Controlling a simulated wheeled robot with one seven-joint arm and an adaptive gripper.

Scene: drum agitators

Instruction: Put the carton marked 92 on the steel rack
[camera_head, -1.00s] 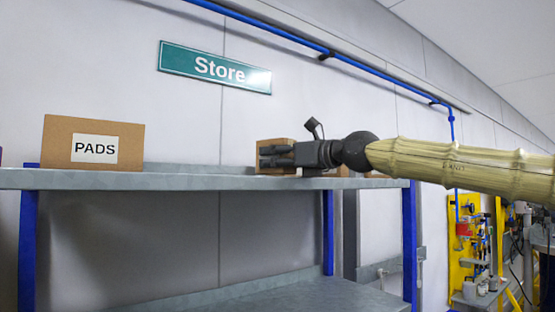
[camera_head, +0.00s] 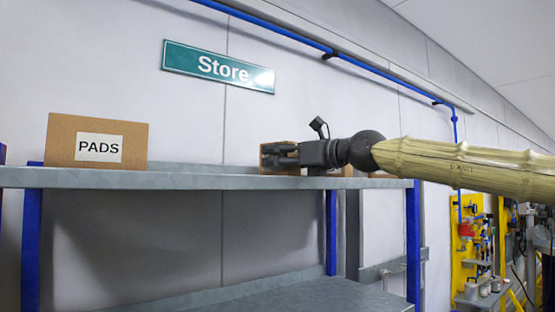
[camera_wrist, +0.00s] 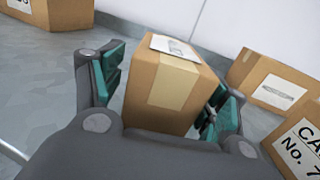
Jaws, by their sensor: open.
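In the wrist view a brown carton (camera_wrist: 172,92) with a tape strip and a white label on top stands between the open fingers of my gripper (camera_wrist: 160,102). The label is too oblique to read, so I cannot tell its number. The right finger is close to the carton; a gap shows at the left finger. In the head view my gripper (camera_head: 282,155) is at the right part of the upper shelf of the steel rack (camera_head: 200,179), and the carton (camera_head: 272,147) is mostly hidden behind it.
A carton marked PADS (camera_head: 125,142) stands at the left of the shelf. The wrist view shows a carton (camera_wrist: 268,85) at right, a partly cut-off carton reading "No. 7" (camera_wrist: 308,130), and another carton (camera_wrist: 68,14) at upper left. The lower shelf (camera_head: 300,296) looks bare where visible.

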